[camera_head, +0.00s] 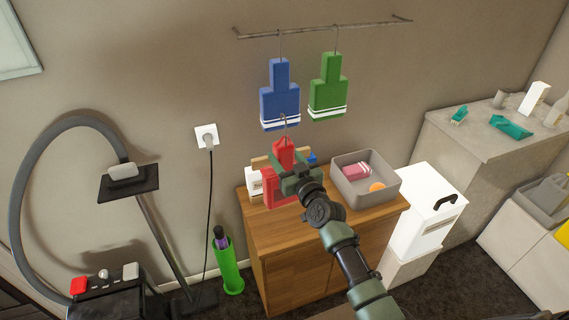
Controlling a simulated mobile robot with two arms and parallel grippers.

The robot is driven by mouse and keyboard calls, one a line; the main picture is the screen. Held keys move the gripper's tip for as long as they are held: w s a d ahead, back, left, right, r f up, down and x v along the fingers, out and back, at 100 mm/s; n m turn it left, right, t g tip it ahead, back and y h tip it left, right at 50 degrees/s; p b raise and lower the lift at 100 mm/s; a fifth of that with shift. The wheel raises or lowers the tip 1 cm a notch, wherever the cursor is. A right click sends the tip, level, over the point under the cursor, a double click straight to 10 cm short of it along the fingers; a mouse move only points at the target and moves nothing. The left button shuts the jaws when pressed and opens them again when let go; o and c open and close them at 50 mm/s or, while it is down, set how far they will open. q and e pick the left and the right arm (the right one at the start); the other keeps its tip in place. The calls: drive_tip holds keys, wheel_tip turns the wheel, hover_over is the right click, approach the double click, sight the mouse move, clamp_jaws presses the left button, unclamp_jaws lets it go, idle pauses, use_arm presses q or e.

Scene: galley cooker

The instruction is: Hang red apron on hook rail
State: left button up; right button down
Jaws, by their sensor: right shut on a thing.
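The red apron (283,148) is in my right gripper (287,172), which is shut on it above the wooden cabinet. A small hook shows at the apron's top, and my gripper and arm hide part of its body. The hook rail (350,28) is a thin bar on the wall, higher up. A blue apron (280,92) and a green apron (327,86) hang from it, side by side. The red apron's hook is just below the blue apron in the picture, apart from the rail. My left gripper is not in view.
A grey bin (337,182) with a pink item and an orange ball stands on the wooden cabinet (285,235). A white box (424,212) stands to the right. A vacuum hose (22,200) and green cylinder (229,265) are at left. The rail's right part is free.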

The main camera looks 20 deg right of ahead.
drive_tip(key=shift+r+p, duration=0.55)
drive_tip(key=shift+r, duration=0.7)
drive_tip(key=shift+w, duration=0.1)
